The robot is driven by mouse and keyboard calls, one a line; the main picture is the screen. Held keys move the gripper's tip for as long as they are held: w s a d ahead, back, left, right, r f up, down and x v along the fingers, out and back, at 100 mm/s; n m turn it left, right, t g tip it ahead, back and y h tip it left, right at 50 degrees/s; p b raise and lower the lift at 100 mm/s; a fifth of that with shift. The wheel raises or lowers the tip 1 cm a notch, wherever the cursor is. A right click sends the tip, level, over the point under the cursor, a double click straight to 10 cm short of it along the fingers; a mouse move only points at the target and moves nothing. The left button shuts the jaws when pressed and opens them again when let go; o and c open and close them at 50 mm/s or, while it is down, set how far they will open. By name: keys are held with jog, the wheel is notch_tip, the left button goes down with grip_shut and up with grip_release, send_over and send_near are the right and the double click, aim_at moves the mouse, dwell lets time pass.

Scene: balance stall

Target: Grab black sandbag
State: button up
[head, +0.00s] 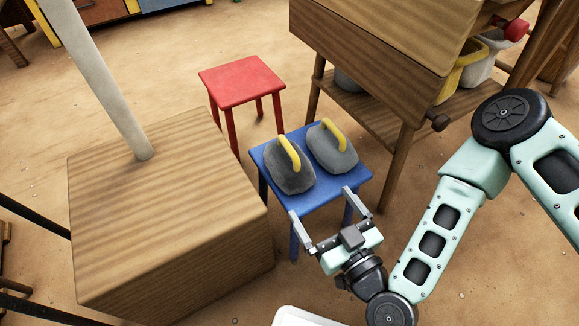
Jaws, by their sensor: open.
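Two dark grey sandbags with yellow handles sit side by side on a blue stool. The left sandbag (290,177) is nearer to me, and the right sandbag (331,152) stands just behind it to the right. Both look dark grey to black, with their yellow arched handles upright. The blue stool (323,196) shows its bare top in front of them. My gripper (320,203) is open and empty at the stool's front edge, its two fingers pointing toward the bags. In the picture it appears apart from both bags.
A large wooden block (170,215) with a pale post (95,75) stands at the left. A red stool (242,80) is empty behind the blue one. A wooden stand (370,50) with a shelf and buckets rises at the right. Bare floor lies between them.

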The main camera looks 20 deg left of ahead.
aim_at(304, 181)
jog(key=b+x, duration=0.3)
jog(key=x, duration=0.4)
jog(key=shift+w+a+f, duration=0.1)
jog(key=shift+w+a, duration=0.15)
jog(key=shift+a, duration=0.05)
jog(key=shift+w+a+f+b, duration=0.2)
jog(key=shift+w+a+b, duration=0.2)
jog(key=shift+b, duration=0.45)
jog(key=b+x, duration=0.3)
jog(key=x, duration=0.1)
jog(key=shift+a, duration=0.1)
jog(key=shift+r, duration=0.1)
jog(key=c, duration=1.7)
jog(key=shift+r, duration=0.1)
jog(key=shift+c, duration=0.3)
jog(key=shift+r, duration=0.1)
